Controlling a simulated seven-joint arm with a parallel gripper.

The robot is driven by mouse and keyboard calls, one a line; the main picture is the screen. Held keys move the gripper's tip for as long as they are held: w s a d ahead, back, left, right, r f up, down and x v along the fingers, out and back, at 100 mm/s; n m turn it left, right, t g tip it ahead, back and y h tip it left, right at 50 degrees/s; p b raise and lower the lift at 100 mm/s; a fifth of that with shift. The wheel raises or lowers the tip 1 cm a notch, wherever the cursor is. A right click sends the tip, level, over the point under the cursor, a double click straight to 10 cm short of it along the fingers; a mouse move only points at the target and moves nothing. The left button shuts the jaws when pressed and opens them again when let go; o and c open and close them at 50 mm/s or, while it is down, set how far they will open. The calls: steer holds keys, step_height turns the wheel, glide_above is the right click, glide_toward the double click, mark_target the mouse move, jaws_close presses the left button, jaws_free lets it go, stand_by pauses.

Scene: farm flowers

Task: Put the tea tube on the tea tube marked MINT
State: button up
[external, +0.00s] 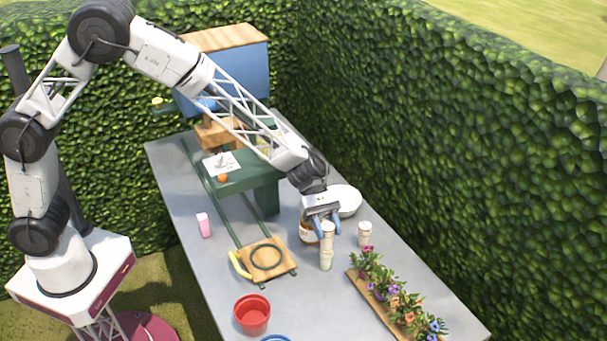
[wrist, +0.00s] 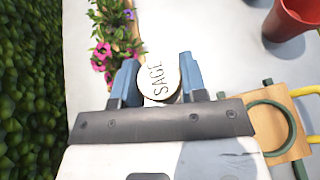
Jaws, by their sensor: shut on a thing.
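My gripper (external: 324,226) is shut on a pale tea tube (external: 327,232), low over the right part of the table. Another pale tea tube (external: 364,235) stands upright to the right, apart from my gripper. No MINT marking is readable.
A flower planter (external: 376,303) lies at front right.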

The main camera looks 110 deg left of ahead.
steer(key=shift+f, duration=0.1)
steer(key=o, duration=0.9)
steer(key=shift+s+a+r, duration=0.25)
steer(key=shift+a+r, duration=0.15)
steer(key=shift+a, duration=0.05)
steer(key=v, duration=0.4)
steer(key=shift+r, duration=3.5)
steer(key=shift+d, duration=0.1)
